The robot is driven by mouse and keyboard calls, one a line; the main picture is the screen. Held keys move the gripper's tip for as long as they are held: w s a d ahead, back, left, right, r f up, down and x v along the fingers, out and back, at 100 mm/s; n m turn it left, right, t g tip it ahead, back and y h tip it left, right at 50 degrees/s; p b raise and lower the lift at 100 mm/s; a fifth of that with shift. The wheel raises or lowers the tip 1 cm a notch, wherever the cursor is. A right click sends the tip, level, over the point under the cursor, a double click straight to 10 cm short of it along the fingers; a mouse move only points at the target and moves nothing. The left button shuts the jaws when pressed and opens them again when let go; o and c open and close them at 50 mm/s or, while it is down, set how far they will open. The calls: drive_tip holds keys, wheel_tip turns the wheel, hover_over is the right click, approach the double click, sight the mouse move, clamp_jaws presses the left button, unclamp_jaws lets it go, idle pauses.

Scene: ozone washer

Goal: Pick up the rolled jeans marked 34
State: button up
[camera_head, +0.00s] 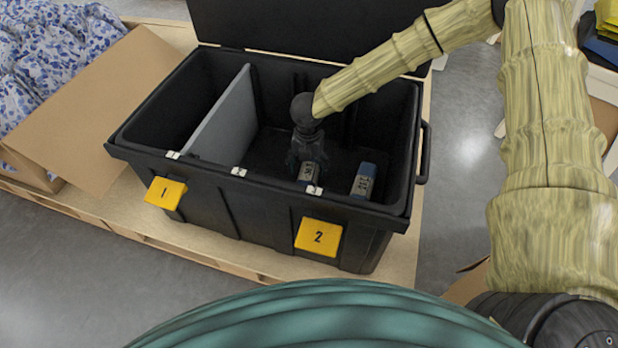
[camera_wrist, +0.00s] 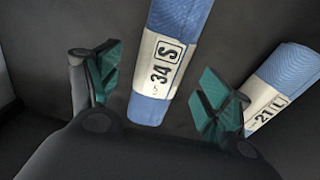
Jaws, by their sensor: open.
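The rolled jeans marked 34 (camera_wrist: 159,63) are a blue roll with a white label reading 34 and S. In the wrist view they lie between the spread fingers of my gripper (camera_wrist: 155,88), slightly tilted, with a gap to each side. In the head view my gripper (camera_head: 306,155) reaches down into compartment 2 of the black bin, above a blue roll (camera_head: 308,173) that it partly hides. My gripper is open and holds nothing. I cannot tell how far the fingertips are above the bin floor.
A second blue roll (camera_head: 363,181), marked 21 and L in the wrist view (camera_wrist: 281,87), lies to the right, close to the right finger. The black bin (camera_head: 240,205) has a grey divider (camera_head: 218,118) and a front wall near the rolls. A cardboard box (camera_head: 100,88) stands left.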

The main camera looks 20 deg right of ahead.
sight(309, 171)
drive_tip(key=shift+w+d+f+b, duration=0.1)
drive_tip(key=shift+f+b, duration=0.65)
drive_tip(key=shift+f, duration=0.45)
drive_tip(key=shift+d+f+b, duration=0.1)
drive_tip(key=shift+f+b, duration=0.6)
drive_tip(key=shift+f, duration=0.45)
drive_tip(key=shift+r, duration=0.1)
drive_tip(key=c, duration=1.3)
drive_tip(key=shift+c, duration=0.4)
drive_tip(key=shift+r, duration=0.15)
